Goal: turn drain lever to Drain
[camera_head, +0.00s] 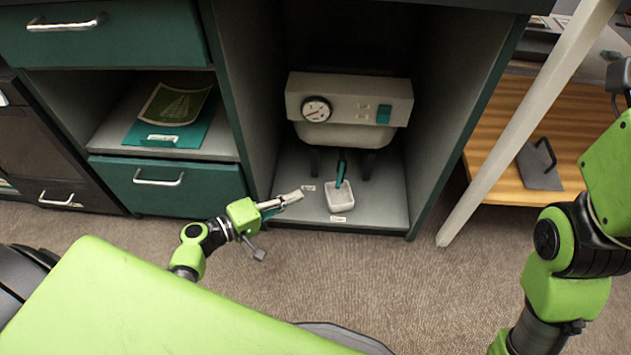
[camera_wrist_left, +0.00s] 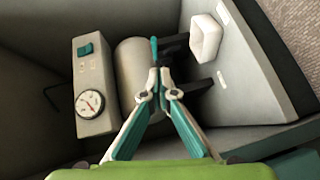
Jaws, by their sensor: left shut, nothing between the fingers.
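The teal drain lever (camera_head: 341,172) sits under the pale machine (camera_head: 349,100) in the open cabinet bay, above a small white tray (camera_head: 341,205). The lever also shows in the left wrist view (camera_wrist_left: 154,48), just beyond the fingertips. My left gripper (camera_head: 299,195) is shut and empty, at the front of the bay, left of the tray. In the left wrist view its fingertips (camera_wrist_left: 160,76) meet in front of the machine's rounded tank. I cannot tell whether they touch the lever. Small labels lie on the bay floor, their text too small to read. My right gripper is not in view.
The bay's side walls (camera_head: 462,110) stand close on both sides. The machine has a round gauge (camera_head: 317,109) and a teal switch (camera_head: 384,114). Closed drawers (camera_head: 170,186) are at left. A pale slanted post (camera_head: 520,130) stands at right. The carpet in front is clear.

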